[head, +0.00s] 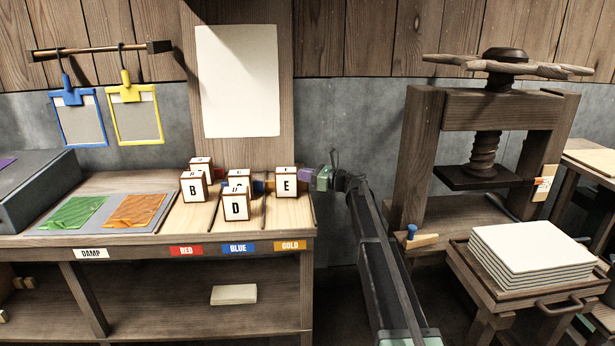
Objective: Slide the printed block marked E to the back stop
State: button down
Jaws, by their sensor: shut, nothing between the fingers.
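The printed block marked E (286,181) is a white-faced cube with dark wooden edges. It stands upright in the right-hand lane of the wooden bench, the lane above the GOLD label (290,246). My gripper (308,174) is just to the right of block E, at about the height of its upper half. I cannot tell whether it touches the block. Its fingers are small and partly hidden, and it holds nothing. The back stop is not clearly visible behind the blocks.
Block D (236,205) stands in the BLUE lane with another block (239,177) behind it. Block B (193,187) stands in the RED lane with one more (201,164) behind. Dark dividers separate the lanes. A wooden press (425,150) and a stack of paper (530,250) are at the right.

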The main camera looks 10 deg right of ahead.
jog(key=shift+w+a, duration=0.3)
jog(key=shift+a, duration=0.25)
jog(key=shift+d, duration=0.1)
